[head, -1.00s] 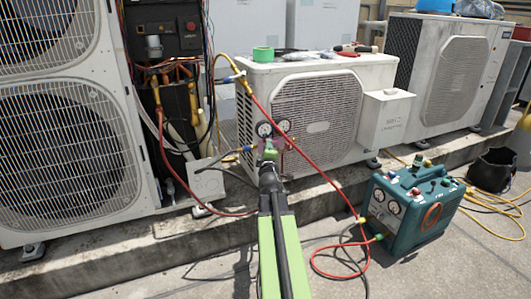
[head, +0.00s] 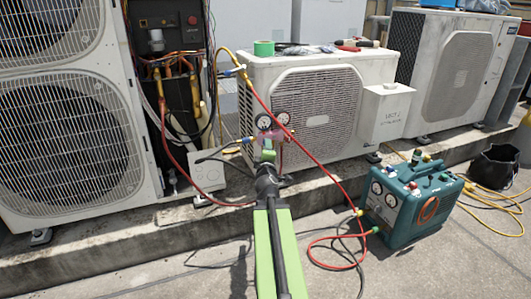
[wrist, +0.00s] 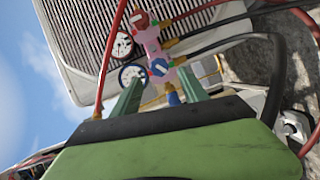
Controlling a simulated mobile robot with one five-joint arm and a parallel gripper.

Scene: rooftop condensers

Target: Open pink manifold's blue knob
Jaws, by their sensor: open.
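The pink manifold (wrist: 151,42) hangs before the condenser's grille, with two round gauges and hoses. Its blue knob (wrist: 158,67) is in the wrist view, at the manifold's near end, and a red knob (wrist: 139,20) is at the far end. My gripper (wrist: 159,78) is open, its two green fingers either side of the line to the blue knob. The knob appears just beyond the fingertips; I see no contact. In the head view, the manifold (head: 270,136) shows small behind my gripper (head: 267,155), which hides its lower part and the blue knob.
Dark hoses pass right of the manifold in the wrist view. A small condenser (head: 245,100) stands behind, a large one (head: 75,140) at left. Concrete in front is mostly clear.

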